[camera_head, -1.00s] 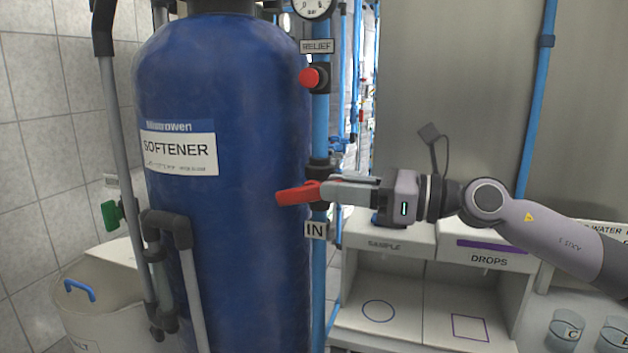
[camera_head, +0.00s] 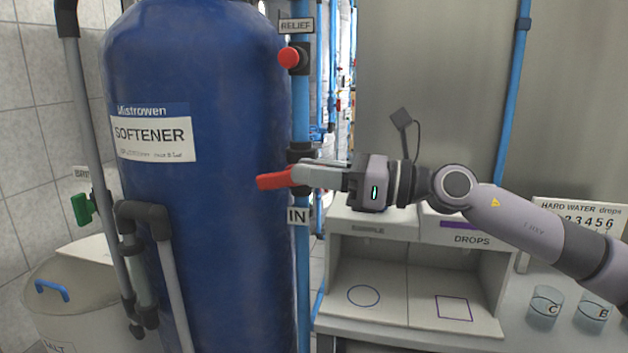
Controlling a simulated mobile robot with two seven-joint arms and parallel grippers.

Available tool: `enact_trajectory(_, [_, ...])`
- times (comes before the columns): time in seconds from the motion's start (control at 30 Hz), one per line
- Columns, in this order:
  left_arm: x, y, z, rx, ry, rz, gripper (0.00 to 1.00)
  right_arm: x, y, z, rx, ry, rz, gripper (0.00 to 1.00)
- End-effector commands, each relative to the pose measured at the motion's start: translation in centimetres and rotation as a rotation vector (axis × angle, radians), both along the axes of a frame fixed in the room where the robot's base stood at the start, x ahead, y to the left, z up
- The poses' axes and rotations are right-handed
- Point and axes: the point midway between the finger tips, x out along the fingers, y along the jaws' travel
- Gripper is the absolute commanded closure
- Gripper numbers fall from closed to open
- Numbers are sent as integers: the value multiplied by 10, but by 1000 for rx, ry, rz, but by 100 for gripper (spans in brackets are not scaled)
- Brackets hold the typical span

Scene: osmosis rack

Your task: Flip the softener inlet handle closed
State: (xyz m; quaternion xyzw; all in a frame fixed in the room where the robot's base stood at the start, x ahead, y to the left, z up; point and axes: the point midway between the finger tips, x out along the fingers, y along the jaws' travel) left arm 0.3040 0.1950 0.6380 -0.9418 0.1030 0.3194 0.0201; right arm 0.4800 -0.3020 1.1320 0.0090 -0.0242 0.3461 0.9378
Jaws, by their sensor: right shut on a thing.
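The softener (camera_head: 210,240) is a tall blue tank with a white label at the left. A blue pipe (camera_head: 302,260) runs upright along its right side, with an IN tag (camera_head: 298,216). The red inlet handle (camera_head: 273,181) sits just above that tag and points left across the pipe, roughly level and tilted slightly down at its tip. My right gripper (camera_head: 298,174) comes in from the right and is shut on the red handle near its pivot end. The fingers hide part of the handle and the valve body. My left gripper is not in view.
A red RELIEF button (camera_head: 289,57) is on the pipe above the handle. A white sample and drops stand (camera_head: 415,290) is below my right arm. Beakers (camera_head: 545,306) stand at the lower right. A green handle (camera_head: 81,209) and a salt bin (camera_head: 75,310) are at the left.

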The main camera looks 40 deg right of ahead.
Motion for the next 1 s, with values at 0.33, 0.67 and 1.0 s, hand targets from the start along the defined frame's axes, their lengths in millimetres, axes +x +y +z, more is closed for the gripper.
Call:
enact_trajectory(0.33, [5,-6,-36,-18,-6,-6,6,-1,-1,-12,103,-120,-1,100])
enact_trajectory(0.67, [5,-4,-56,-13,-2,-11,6,-2,-2,-10,166,-195,-1,100])
enact_trajectory(1.0, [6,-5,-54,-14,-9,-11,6,-2,-2,-9,168,-196,-1,74])
